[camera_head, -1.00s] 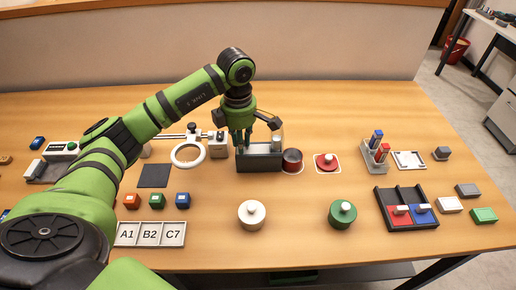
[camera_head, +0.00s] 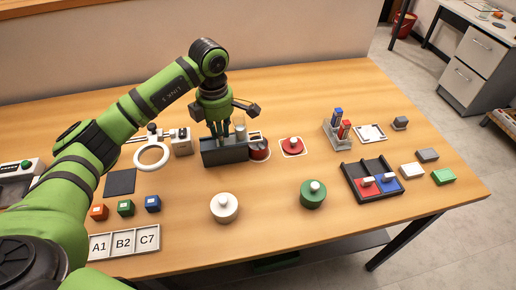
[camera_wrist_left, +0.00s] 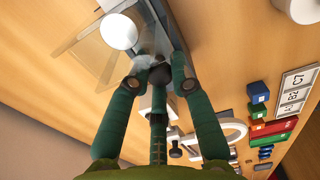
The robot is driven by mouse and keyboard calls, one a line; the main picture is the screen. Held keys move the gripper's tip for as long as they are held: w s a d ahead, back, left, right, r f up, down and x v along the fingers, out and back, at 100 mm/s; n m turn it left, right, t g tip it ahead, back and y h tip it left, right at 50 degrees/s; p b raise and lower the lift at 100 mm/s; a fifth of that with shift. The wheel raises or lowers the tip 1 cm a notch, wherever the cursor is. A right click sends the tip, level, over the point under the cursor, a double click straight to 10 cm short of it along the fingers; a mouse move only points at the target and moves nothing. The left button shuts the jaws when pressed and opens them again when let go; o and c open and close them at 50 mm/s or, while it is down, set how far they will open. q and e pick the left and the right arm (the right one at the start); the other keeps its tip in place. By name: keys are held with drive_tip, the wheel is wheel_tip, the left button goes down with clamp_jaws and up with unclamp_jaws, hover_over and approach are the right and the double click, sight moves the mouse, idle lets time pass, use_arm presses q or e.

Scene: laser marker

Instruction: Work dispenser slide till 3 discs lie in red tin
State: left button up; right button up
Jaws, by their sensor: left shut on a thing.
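The dispenser (camera_head: 224,154) is a dark grey box with a clear tube holding something pale. It stands towards the back of the table. The red tin (camera_head: 259,150) stands at its right end; I cannot make out how many discs are in it. A red lid (camera_head: 292,146) with a pale knob lies on a white square right of the tin. My left gripper (camera_head: 219,133) points down over the dispenser's left part. In the left wrist view its fingers (camera_wrist_left: 158,80) close on a dark knob of the slide (camera_wrist_left: 161,77). My right gripper is not in view.
A ring magnifier (camera_head: 152,156) stands left of the dispenser. A white pot (camera_head: 224,208) and a green pot (camera_head: 313,194) stand in front. A dark tray (camera_head: 366,186) with red and blue pieces is at the right. The table between the dispenser and pots is clear.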

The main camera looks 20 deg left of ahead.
sight(206, 146)
use_arm(q)
drive_tip(key=shift+s+a+f, duration=0.1)
drive_tip(key=shift+s+a, duration=0.05)
idle(0.4)
drive_tip(key=shift+s+a, duration=0.55)
drive_tip(key=shift+a, duration=0.3)
drive_tip(key=shift+s+a, duration=0.5)
drive_tip(key=shift+a, duration=0.3)
drive_tip(key=shift+a+b, duration=0.1)
drive_tip(key=shift+b, duration=0.25)
idle(0.4)
drive_tip(key=shift+w+d, duration=0.6)
drive_tip(key=shift+d, duration=0.35)
drive_tip(key=shift+w+d, duration=0.55)
drive_tip(key=shift+d, duration=0.4)
drive_tip(key=shift+a, duration=0.1)
